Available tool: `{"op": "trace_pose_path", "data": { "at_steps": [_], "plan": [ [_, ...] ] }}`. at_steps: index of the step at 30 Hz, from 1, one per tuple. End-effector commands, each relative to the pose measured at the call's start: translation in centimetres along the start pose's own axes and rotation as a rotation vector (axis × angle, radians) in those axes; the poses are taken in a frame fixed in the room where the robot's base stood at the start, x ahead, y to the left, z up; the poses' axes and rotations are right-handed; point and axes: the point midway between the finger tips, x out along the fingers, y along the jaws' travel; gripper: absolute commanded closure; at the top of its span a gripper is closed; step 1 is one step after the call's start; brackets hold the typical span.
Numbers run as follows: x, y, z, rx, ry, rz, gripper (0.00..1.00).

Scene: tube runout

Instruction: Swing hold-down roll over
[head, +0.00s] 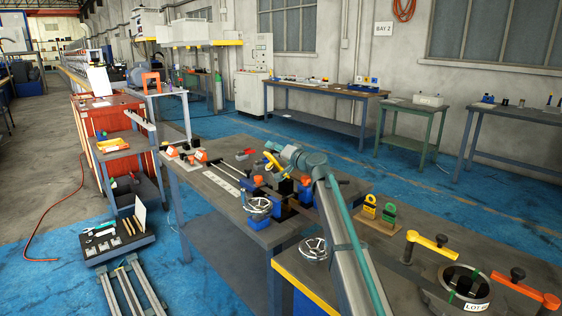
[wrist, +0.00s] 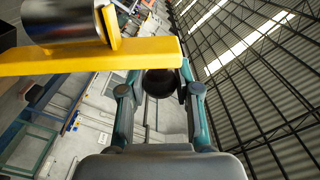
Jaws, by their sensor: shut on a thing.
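The hold-down roll's yellow arm (wrist: 95,58) crosses the upper part of the wrist view. A shiny steel roll (wrist: 68,18) is mounted at its left part and is cut off by the top edge. A dark round knob (wrist: 160,82) shows just below the arm's right end. My gripper (wrist: 158,92) is shut on this knob, with one finger on each side. In the head view the yellow arm (head: 272,163) is small and tilted above the bench fixture, and my gripper (head: 280,151) is at it. My wrist hides part of the fixture there, and the fingertips are hard to make out.
A handwheel (head: 259,205) on a blue block stands at the front of the bench (head: 205,190). Yellow and green gauges (head: 378,207) stand on a wooden board to the right. A round fixture (head: 464,283) with yellow and orange levers is at the lower right.

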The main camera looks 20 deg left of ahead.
Motion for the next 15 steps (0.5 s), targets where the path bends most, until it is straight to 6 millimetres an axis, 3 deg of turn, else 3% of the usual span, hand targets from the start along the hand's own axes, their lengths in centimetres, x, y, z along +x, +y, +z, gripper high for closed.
{"op": "trace_pose_path", "data": {
  "at_steps": [1,9,15],
  "plan": [
    [-0.1,0.5,1.3,-0.041,0.000,-0.001,1.00],
    [-0.1,0.0,3.7,-0.231,0.000,-0.001,1.00],
    [-0.1,-0.1,4.8,-0.224,-0.002,-0.001,1.00]
  ]
}}
